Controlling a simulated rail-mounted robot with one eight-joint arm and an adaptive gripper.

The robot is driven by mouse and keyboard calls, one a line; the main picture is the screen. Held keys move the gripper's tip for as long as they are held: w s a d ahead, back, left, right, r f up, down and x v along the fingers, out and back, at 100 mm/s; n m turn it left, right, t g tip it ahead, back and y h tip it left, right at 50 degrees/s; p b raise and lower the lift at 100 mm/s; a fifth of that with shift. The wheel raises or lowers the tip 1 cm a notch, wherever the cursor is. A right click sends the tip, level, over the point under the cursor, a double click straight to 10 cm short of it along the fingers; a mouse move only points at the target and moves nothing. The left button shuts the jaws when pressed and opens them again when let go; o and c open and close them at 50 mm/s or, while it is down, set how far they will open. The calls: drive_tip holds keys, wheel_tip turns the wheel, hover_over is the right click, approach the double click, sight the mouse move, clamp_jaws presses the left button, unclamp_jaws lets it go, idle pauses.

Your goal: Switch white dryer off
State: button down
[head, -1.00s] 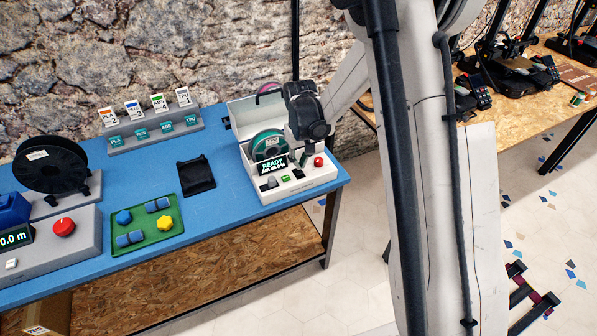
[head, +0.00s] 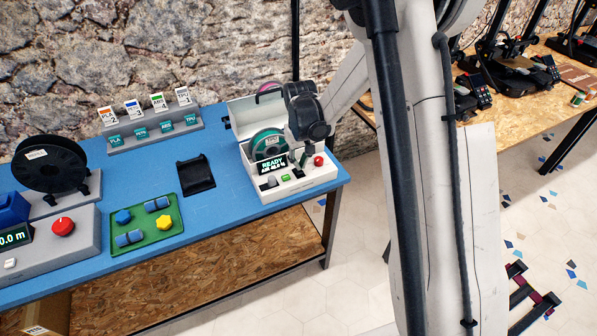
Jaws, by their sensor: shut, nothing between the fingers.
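The white dryer (head: 318,182) stands at the right end of the blue table with its lid (head: 243,111) raised. A green spool (head: 266,144) shows inside it. Its front panel has a dark display (head: 273,162) reading READY, a grey control (head: 270,182), a green button (head: 286,178), a dark switch (head: 298,173) and a red knob (head: 318,161). My gripper (head: 299,160) points down over the panel, near the dark switch and left of the red knob. It is shut with nothing in it. Whether the fingertips touch the switch I cannot tell.
A green tray (head: 147,238) with small blue and yellow parts lies on the blue table (head: 222,210). A black stand (head: 195,176) is left of the dryer. A card rack (head: 155,139) is behind. A black spool (head: 50,165) and grey unit (head: 80,238) stand at left.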

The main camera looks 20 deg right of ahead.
drive_tip(key=shift+f+b, duration=0.95)
drive_tip(key=shift+f, duration=0.15)
idle(0.6)
drive_tip(key=shift+r, duration=0.2)
drive_tip(key=shift+r+p, duration=1.45)
drive_tip(key=shift+r, duration=1.95)
wheel_tip(320, 180, up, 10)
drive_tip(key=t, duration=0.2)
hover_over(300, 172)
drive_tip(key=s, duration=0.5)
drive_tip(key=s+r+m+t, duration=0.1)
drive_tip(key=s+r+t, duration=0.2)
drive_tip(key=s+r, duration=0.9)
drive_tip(key=s+f+t+b, duration=0.1)
drive_tip(key=s+f+t, duration=0.1)
drive_tip(key=s, duration=0.9)
drive_tip(key=shift+f+m, duration=0.25)
drive_tip(key=shift+m, duration=0.15)
